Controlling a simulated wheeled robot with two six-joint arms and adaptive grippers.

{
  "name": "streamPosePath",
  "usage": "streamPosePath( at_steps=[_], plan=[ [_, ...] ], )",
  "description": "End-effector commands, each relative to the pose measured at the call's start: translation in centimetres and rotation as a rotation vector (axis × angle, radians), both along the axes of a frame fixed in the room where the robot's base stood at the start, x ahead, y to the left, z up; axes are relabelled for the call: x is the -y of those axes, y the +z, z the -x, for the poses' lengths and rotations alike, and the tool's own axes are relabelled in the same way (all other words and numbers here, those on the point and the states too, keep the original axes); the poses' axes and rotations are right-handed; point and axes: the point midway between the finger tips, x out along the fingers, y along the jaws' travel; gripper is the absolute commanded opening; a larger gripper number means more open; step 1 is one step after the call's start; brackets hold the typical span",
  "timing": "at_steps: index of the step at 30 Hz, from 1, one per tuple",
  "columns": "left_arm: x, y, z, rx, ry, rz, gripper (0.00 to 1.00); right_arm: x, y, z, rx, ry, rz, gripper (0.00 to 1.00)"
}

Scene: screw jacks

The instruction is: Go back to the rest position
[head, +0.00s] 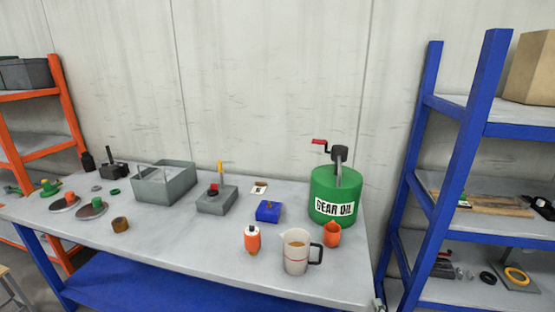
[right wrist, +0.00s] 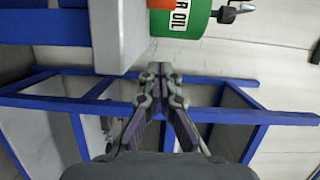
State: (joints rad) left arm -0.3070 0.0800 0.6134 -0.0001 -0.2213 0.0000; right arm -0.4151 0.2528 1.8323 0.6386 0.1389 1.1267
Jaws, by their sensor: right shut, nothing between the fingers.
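My right gripper (right wrist: 160,70) shows in the right wrist view. Its fingers are together with nothing between them. It is apart from the table (right wrist: 112,40) and the green gear oil drum (right wrist: 185,20), which lie beyond its tips at the top of that view. In the head view I make out neither gripper clearly over the table (head: 150,255). The gear oil drum (head: 336,195) with its red-handled pump stands at the table's right end. My left gripper is not seen.
A clear measuring jug (head: 296,255), an orange cup (head: 332,235), an orange-and-white bottle (head: 252,239), a blue block (head: 268,211) and a grey bin (head: 166,190) stand on the table. A blue shelf rack (head: 470,150) is at the right, an orange rack (head: 65,105) at the left.

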Motion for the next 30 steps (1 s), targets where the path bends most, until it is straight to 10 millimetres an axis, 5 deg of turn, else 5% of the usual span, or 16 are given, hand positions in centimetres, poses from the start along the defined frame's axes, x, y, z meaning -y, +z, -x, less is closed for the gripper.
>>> streamPosePath(
  at_steps=[14, 22, 30],
  plan=[
    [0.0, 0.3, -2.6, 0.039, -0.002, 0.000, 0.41, -6.1, -2.4, 2.8, -0.300, 0.279, 0.505, 0.00],
    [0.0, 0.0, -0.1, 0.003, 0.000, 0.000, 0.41, -7.1, -4.2, 8.3, -0.565, 0.542, 0.958, 0.00],
    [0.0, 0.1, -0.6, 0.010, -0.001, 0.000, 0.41, -5.3, -4.1, 14.8, -0.811, 0.787, 1.280, 0.00]
  ],
)
